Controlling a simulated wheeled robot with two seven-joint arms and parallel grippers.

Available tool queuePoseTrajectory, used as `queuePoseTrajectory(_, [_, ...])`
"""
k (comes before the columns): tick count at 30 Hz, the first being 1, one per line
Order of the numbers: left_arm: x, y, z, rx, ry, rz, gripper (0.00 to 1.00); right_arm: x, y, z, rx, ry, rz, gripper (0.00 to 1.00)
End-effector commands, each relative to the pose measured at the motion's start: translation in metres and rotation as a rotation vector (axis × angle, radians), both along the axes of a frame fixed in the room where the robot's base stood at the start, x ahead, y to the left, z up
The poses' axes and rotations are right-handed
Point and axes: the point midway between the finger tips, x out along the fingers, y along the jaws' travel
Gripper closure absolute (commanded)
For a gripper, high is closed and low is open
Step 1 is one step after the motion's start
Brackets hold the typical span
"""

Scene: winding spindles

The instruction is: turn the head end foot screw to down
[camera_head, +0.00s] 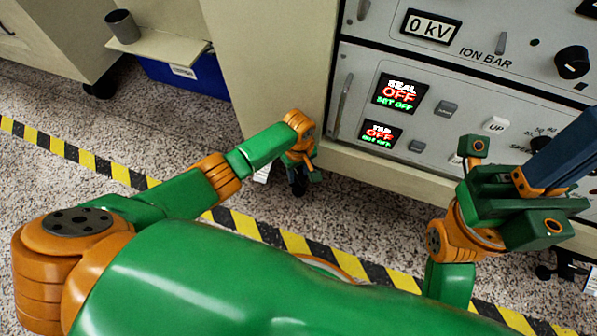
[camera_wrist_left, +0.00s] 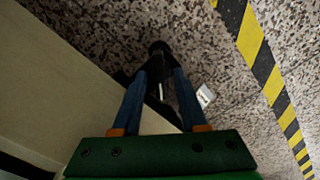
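The foot screw shows as a dark foot with a shiny stem (camera_wrist_left: 160,86) in the left wrist view, low beside the cream cabinet. My left gripper (camera_wrist_left: 160,76) has its two blue fingers apart, one on each side of the foot. I cannot tell whether they touch it. In the head view my left gripper (camera_head: 303,175) points down at the cabinet's lower corner and is small and dark there, mostly hiding the foot. My right gripper (camera_head: 575,145) is at the right, in front of the panel, its blue finger pointing up to the right. Its finger gap is unclear.
The cabinet's control panel (camera_head: 465,100) stands over the foot, with lit displays and buttons. A white tag (camera_wrist_left: 205,95) lies by the foot. Yellow-black tape (camera_head: 265,229) crosses the speckled floor. A cup (camera_head: 122,26) on a shelf and a blue bin (camera_head: 190,75) are at upper left.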

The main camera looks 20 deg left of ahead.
Motion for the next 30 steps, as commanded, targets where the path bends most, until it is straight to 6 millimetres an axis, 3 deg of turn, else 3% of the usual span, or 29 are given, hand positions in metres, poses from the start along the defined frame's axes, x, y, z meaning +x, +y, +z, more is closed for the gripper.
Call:
queuePoseTrajectory(1, [-0.0001,0.0001,0.0002,0.000,0.000,0.000,0.74,0.0000,0.0000,0.0002,0.000,0.000,0.000,1.00])
queuePoseTrajectory(4, [-0.0001,0.0001,0.0002,0.000,0.000,0.000,1.00,0.0000,0.0000,0.0002,0.000,0.001,0.000,1.00])
queuePoseTrajectory(17, [-0.0004,0.0002,0.0011,0.001,0.001,-0.042,1.00,0.0003,0.0003,0.0030,-0.001,0.004,0.000,1.00])
queuePoseTrajectory(30, [-0.0003,0.0001,0.0021,-0.001,0.002,-0.379,1.00,0.0062,0.0044,0.0089,-0.030,0.071,-0.011,1.00])
